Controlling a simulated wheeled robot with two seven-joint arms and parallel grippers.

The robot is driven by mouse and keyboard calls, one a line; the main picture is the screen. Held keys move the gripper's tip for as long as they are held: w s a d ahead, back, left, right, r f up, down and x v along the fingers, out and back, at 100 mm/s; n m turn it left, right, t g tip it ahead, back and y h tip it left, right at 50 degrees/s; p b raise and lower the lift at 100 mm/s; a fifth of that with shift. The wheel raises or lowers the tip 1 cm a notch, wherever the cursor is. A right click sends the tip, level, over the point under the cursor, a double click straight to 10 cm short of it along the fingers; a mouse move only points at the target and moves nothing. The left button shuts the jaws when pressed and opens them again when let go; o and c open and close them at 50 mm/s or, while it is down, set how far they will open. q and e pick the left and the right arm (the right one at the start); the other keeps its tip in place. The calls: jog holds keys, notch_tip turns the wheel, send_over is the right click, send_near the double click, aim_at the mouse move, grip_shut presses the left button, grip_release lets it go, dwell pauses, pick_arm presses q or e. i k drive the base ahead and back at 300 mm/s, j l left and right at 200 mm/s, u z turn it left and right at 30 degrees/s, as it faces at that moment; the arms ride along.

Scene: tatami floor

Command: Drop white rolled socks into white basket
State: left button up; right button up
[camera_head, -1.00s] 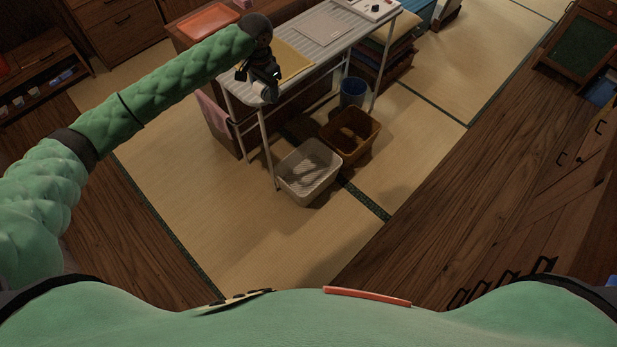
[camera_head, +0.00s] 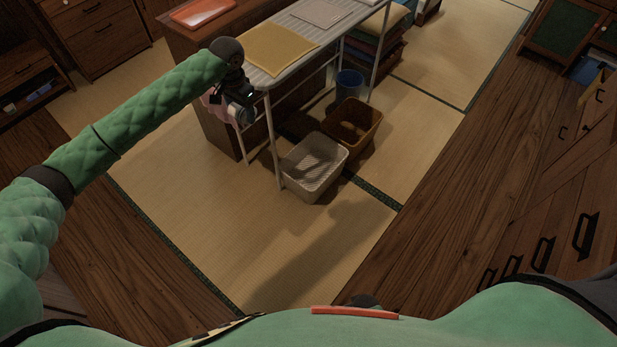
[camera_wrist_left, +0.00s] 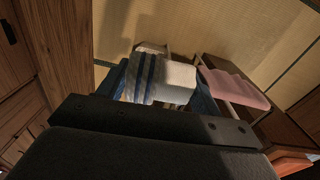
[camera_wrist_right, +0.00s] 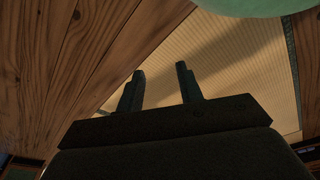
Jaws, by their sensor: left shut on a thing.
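My left gripper (camera_head: 243,113) is at the left end of the white metal table, left of and above the white basket (camera_head: 313,167). In the left wrist view it is shut on the white rolled socks (camera_wrist_left: 166,78), which have blue stripes on one side. In the head view the socks are mostly hidden by the gripper. The white basket stands on the tatami, upright, with no socks visible inside. My right gripper (camera_wrist_right: 160,88) shows in the right wrist view, fingers apart and empty, above the floor.
A brown basket (camera_head: 352,124) stands right behind the white one, with a blue bin (camera_head: 349,82) beyond. The table (camera_head: 290,48) carries a yellow cloth (camera_head: 272,49); a pink cloth (camera_wrist_left: 235,88) hangs nearby. Tatami in front of the baskets is clear. Wooden drawers (camera_head: 560,225) line the right.

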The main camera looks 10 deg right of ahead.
aim_at(310, 175)
jog(key=i+l+u, duration=0.1)
jog(key=l, duration=0.25)
jog(key=i+l, duration=0.25)
jog(key=i+l+u, duration=0.15)
jog(key=l, duration=0.3)
